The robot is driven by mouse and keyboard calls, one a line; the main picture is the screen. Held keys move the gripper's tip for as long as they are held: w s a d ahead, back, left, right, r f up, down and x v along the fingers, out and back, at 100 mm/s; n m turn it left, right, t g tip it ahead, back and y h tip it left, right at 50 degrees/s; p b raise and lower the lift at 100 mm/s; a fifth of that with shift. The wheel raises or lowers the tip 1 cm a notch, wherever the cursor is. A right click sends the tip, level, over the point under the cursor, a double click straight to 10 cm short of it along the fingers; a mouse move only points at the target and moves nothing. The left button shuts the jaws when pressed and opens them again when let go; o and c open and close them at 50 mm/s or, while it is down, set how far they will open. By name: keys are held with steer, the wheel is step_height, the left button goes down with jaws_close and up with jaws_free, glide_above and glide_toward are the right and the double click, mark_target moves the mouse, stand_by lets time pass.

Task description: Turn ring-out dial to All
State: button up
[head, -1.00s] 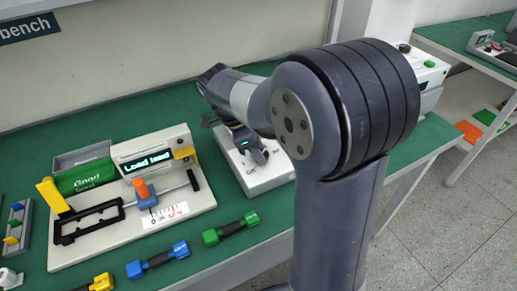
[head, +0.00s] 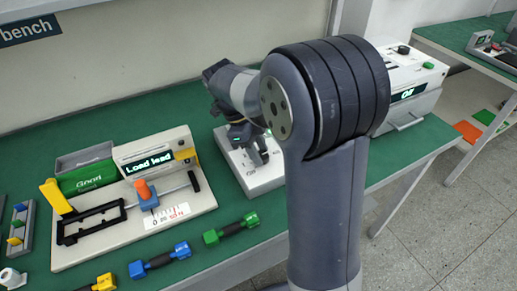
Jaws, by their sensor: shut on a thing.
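The white box (head: 231,162) with the ring-out dial stands on the green bench top, left of my arm's upright column. Small printed marks show on its top face but are too small to read surely. My gripper (head: 262,158) points down over this box, its fingers shut on the ring-out dial. The dial itself is mostly hidden by the fingers and the wrist, so its pointer direction cannot be told.
A load-test stand (head: 185,212) reading "Load lead" is at left, with a green "Good" bin (head: 88,177) behind it. Green (head: 231,228), blue (head: 158,261) and yellow (head: 98,284) leads lie in front. A white unit (head: 418,75) with a display stands at right.

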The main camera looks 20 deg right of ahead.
steer(key=o, duration=1)
steer(key=p+v, duration=0.1)
steer(key=v, duration=0.9)
steer(key=shift+w+a+r+p, duration=0.15)
steer(key=shift+a+r+p, duration=0.05)
steer(key=shift+r+p, duration=0.15)
stand_by(1.1)
